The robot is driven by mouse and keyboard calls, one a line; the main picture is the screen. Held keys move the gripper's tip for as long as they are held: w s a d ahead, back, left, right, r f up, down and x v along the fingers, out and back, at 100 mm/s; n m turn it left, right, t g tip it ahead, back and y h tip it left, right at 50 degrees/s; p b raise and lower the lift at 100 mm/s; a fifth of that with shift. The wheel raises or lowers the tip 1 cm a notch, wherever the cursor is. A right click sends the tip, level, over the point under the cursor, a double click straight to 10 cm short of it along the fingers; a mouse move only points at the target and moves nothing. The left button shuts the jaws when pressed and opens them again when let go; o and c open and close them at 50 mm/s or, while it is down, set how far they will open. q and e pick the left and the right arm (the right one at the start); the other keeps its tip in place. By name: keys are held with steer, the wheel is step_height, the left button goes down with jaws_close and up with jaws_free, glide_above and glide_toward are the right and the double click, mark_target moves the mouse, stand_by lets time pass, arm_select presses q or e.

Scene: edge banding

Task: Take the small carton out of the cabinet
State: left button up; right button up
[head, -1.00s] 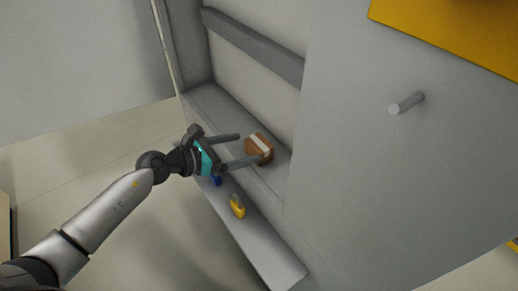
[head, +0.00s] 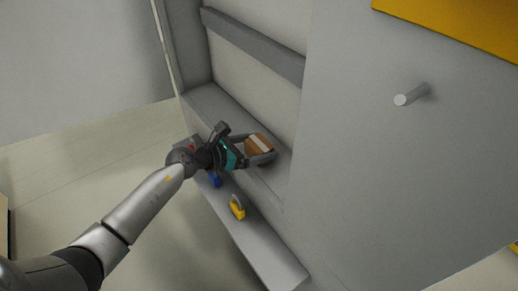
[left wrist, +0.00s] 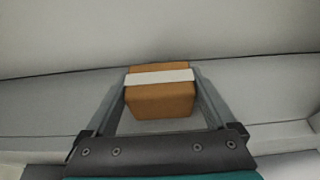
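The small carton (head: 258,143) is a brown box with a pale tape band. It sits on the cabinet's bottom shelf and also shows in the left wrist view (left wrist: 160,98). My left gripper (head: 260,149) has reached in at the shelf, with one finger on each side of the carton. In the left wrist view its fingers (left wrist: 160,85) lie close along both sides of the carton; whether they press on it cannot be told. The carton still appears to rest on the shelf. My right gripper is not in view.
The cabinet door panel (head: 410,165) with a round peg handle (head: 411,95) stands to the right. A lower ledge (head: 262,240) in front holds a yellow padlock-like item (head: 238,209) and a blue item (head: 214,180). A grey rail (head: 250,45) crosses above the shelf.

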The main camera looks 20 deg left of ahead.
arm_select(q)
steer(key=c, duration=0.9)
steer(key=shift+r, duration=0.1)
